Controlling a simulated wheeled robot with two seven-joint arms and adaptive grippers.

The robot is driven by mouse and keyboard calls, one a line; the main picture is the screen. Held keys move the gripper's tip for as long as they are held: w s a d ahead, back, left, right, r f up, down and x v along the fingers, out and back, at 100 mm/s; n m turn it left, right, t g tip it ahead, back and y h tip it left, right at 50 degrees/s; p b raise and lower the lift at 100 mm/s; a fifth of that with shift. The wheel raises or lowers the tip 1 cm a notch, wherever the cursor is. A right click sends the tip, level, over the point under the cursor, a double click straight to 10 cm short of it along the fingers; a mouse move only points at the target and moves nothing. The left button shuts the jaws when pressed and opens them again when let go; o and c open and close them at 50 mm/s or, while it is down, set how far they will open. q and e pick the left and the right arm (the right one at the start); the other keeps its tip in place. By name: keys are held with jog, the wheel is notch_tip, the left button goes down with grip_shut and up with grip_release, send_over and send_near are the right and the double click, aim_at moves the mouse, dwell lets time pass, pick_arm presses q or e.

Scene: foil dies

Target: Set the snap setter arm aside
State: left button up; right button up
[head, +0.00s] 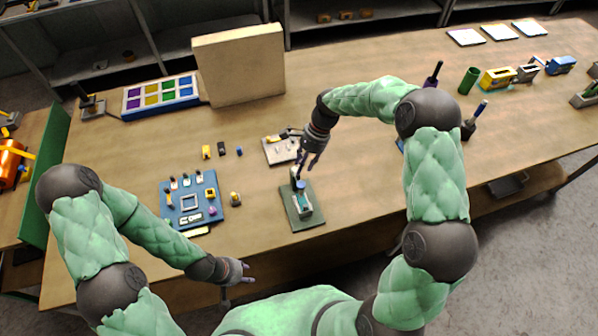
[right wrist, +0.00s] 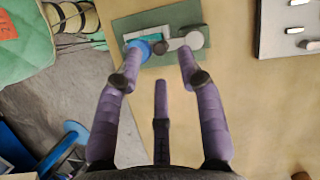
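The snap setter stands on a dark green mat (head: 290,215) near the table's front edge. Its grey arm (right wrist: 176,43) shows in the right wrist view with a blue disc (right wrist: 138,48) at one end and a round grey end (right wrist: 193,38) at the other. My right gripper (head: 308,162) is just above and behind the setter in the head view. In the right wrist view its purple fingers (right wrist: 160,62) are spread, with two tips overlapping the arm; contact cannot be told. My left gripper (head: 249,273) hangs at the front edge, fingers apart and empty.
A blue board (head: 178,215) with small parts lies left of the setter. A light tray (head: 278,158) with tools lies behind it. A tan upright panel (head: 240,65) and a tray of coloured squares (head: 130,112) stand further back. Bare table lies right of the mat.

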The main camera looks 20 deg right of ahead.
aim_at(298, 180)
jog(key=shift+x, duration=2.15)
